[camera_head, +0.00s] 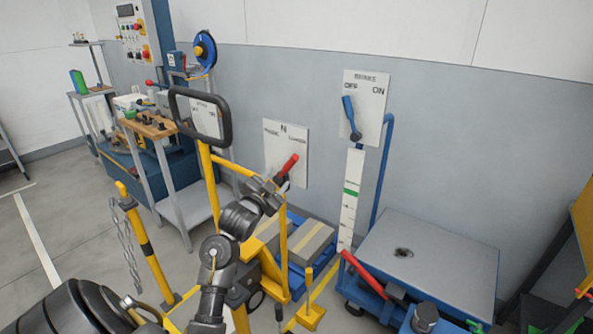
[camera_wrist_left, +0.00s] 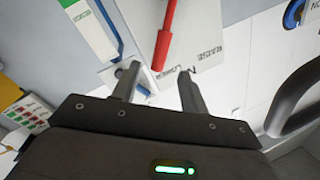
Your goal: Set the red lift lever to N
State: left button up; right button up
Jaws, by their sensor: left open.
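The red lift lever (camera_head: 289,164) is on a white panel (camera_head: 272,145) marked RAISE at left, N at top and LOWER at right. The lever tilts up and right, towards the LOWER side. My left gripper (camera_head: 270,187) is just below and left of the lever. In the left wrist view, the gripper (camera_wrist_left: 158,82) is open with nothing between its fingers. The red lever (camera_wrist_left: 166,36) lies beyond the fingertips there, apart from them as far as I can tell. The lever's base is partly hidden in the head view.
A blue lever (camera_head: 350,117) on an OFF/ON panel (camera_head: 376,94) is to the right. A blue lift table with a grey top (camera_head: 430,263) stands below it. A black handle frame (camera_head: 225,120) on yellow posts is close left of the gripper.

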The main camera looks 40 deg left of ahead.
aim_at(288, 166)
pick_arm(q)
jog(key=x, duration=1)
jog(key=shift+w+a, duration=0.15)
jog(key=shift+w, duration=0.05)
grip_shut()
